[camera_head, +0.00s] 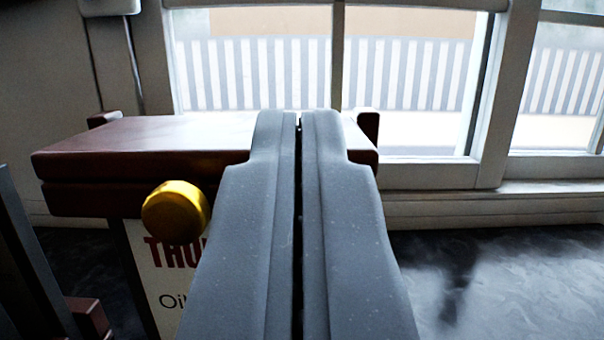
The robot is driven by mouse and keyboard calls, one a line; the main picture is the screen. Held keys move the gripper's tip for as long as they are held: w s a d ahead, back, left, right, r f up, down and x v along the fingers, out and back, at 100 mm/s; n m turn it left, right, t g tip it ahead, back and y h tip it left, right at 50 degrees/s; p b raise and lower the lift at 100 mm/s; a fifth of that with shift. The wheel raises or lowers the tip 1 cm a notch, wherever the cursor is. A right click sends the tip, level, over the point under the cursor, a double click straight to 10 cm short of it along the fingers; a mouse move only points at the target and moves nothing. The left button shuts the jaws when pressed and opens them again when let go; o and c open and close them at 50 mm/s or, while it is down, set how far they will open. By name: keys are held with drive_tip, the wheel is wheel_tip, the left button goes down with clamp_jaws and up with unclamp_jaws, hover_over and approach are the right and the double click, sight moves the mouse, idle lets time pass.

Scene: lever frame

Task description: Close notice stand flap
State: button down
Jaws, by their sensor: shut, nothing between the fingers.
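The notice stand's flap is a dark red-brown board (130,137) lying roughly level across the top of the stand, left of centre. A round yellow knob (175,211) sits at the front of the stand, just below the board's edge. A white notice panel (160,280) with red and black lettering shows below it, partly hidden. My gripper (299,118) is shut and empty, pointing forward, and its fingers cover the right part of the flap and panel. I cannot tell whether the fingertips touch the flap.
A white-framed window (490,90) fills the back, with its sill (545,190) below. The dark, glossy floor (500,280) is clear on the right. Dark upright parts and a red-brown block (88,318) stand at the lower left.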

drive_tip(key=shift+s+a+f+b, duration=0.1)
drive_tip(key=shift+s+f+b, duration=0.1)
drive_tip(key=shift+s+f, duration=0.7)
drive_tip(key=shift+s+a+f+b, duration=0.1)
drive_tip(key=shift+s+f+b, duration=0.1)
drive_tip(key=shift+s+f, duration=0.7)
drive_tip(key=shift+s+r, duration=0.1)
drive_tip(key=shift+r, duration=0.2)
drive_tip(key=w+a+r+n+g+y+p, duration=0.1)
drive_tip(key=w+a+r+g+y+p, duration=0.1)
drive_tip(key=w+a+r+g+p, duration=0.25)
drive_tip(key=w+d+r+g+p, duration=0.1)
drive_tip(key=d+r+p, duration=0.3)
drive_tip(key=d+r, duration=0.5)
drive_tip(key=shift+w+d+r+g, duration=0.15)
drive_tip(key=shift+w+r+g, duration=0.1)
drive_tip(key=shift+w+g, duration=0.1)
